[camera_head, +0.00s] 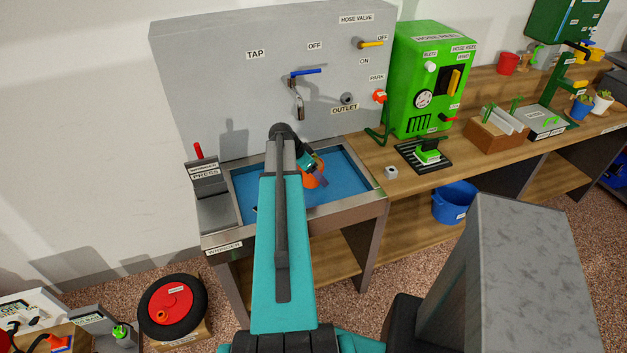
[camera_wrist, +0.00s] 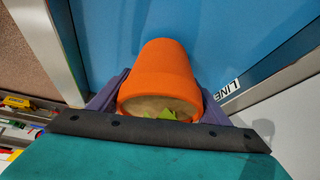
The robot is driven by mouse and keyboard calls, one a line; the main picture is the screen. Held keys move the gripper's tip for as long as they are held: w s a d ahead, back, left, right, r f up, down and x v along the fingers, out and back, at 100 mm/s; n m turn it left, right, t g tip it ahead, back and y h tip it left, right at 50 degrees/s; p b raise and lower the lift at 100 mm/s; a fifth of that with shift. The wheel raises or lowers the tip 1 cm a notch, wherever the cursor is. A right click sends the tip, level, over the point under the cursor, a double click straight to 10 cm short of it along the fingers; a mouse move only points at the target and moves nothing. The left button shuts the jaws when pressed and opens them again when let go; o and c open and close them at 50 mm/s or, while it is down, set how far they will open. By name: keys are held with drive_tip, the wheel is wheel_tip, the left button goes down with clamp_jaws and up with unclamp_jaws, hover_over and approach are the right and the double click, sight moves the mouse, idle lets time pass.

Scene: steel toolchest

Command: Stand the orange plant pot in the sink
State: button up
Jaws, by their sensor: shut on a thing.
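The orange plant pot (camera_wrist: 160,62) is between the two purple fingers of my gripper (camera_wrist: 160,102) in the wrist view, its mouth on the near side. Pale soil and a bit of green show in the mouth. My gripper is shut on the pot. In the head view, the pot (camera_head: 311,181) is partly hidden by my gripper (camera_head: 317,171), over the sink. The sink (camera_head: 347,174) has a blue basin and a steel rim; its blue floor also shows in the wrist view (camera_wrist: 225,35). I cannot tell whether the pot touches the floor.
A tap (camera_head: 299,104) with a blue lever sticks out of the grey panel behind the sink. A box with a red handle (camera_head: 207,178) stands at the sink's left. A small grey nut-like piece (camera_head: 391,172) lies on the bench to the right. My arm hides the basin's middle.

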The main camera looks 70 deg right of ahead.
drive_tip(key=shift+f, duration=0.1)
drive_tip(key=shift+f+p, duration=0.35)
drive_tip(key=shift+f, duration=0.6)
drive_tip(key=shift+w+d+f+p, duration=0.2)
drive_tip(key=shift+d+f+p, duration=0.05)
drive_tip(key=shift+f+p, duration=0.2)
drive_tip(key=shift+f, duration=0.25)
drive_tip(key=shift+f, duration=0.1)
drive_tip(key=o, duration=1.5)
drive_tip(key=shift+r, duration=0.2)
drive_tip(key=shift+b+v, duration=1.45)
drive_tip(key=shift+v, duration=4.5)
